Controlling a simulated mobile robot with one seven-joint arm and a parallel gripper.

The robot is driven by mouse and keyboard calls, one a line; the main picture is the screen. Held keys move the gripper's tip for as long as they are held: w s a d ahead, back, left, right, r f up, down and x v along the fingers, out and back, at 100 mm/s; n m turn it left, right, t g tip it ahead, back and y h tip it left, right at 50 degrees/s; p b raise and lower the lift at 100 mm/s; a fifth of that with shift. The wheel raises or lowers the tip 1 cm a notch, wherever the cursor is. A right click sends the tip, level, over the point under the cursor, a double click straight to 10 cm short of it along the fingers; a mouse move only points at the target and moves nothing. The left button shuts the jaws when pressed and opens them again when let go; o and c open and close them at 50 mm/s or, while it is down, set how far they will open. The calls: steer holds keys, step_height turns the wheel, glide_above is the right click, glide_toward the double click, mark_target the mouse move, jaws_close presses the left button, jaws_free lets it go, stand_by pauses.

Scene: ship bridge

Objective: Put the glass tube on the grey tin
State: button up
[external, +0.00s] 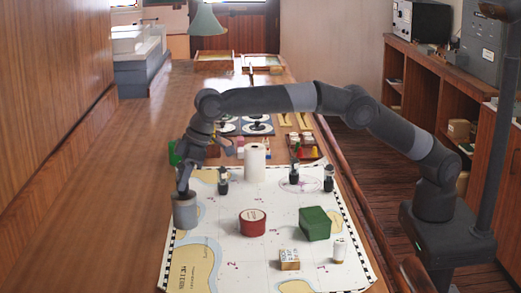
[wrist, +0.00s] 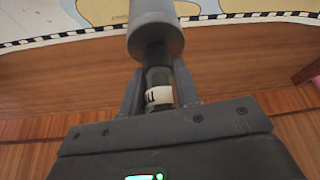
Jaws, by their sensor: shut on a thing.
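The grey tin (external: 185,212) stands upright on the left edge of the chart. In the wrist view the grey tin (wrist: 156,32) is directly beyond my fingertips. My gripper (external: 184,188) points down just above the tin. In the wrist view my gripper (wrist: 159,88) is shut on the glass tube (wrist: 160,76), a dark clear tube with a white label. The tube is lined up with the tin, its far end at or just over the tin's top. I cannot tell whether they touch. The tube is mostly hidden by the fingers in the external view.
A red tin (external: 252,222), a green box (external: 315,223), a small carton (external: 289,259) and a white bottle (external: 339,249) stand on the chart (external: 225,250). A dark bottle (external: 223,181) and a white roll (external: 255,162) are right of my gripper. Bare wood lies to the left.

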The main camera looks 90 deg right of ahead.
steer(key=shift+f, duration=0.1)
steer(key=o, duration=1)
steer(key=shift+c, duration=0.2)
steer(key=a+v, duration=0.1)
steer(key=v, duration=1)
steer(key=s+d+r+m, duration=0.1)
steer(key=s+d+r, duration=0.8)
steer(key=s+d, duration=0.5)
steer(key=s+d+f+m, duration=0.1)
steer(key=s+d+f, duration=0.15)
steer(key=s, duration=0.95)
steer(key=s+d+f, duration=0.2)
steer(key=s+d, duration=0.1)
steer(key=s, duration=0.9)
steer(key=s+d+f+t, duration=0.1)
steer(key=s+f, duration=0.9)
steer(key=s, duration=0.4)
steer(key=shift+d+f+h, duration=0.3)
steer(key=shift+d+h, duration=0.1)
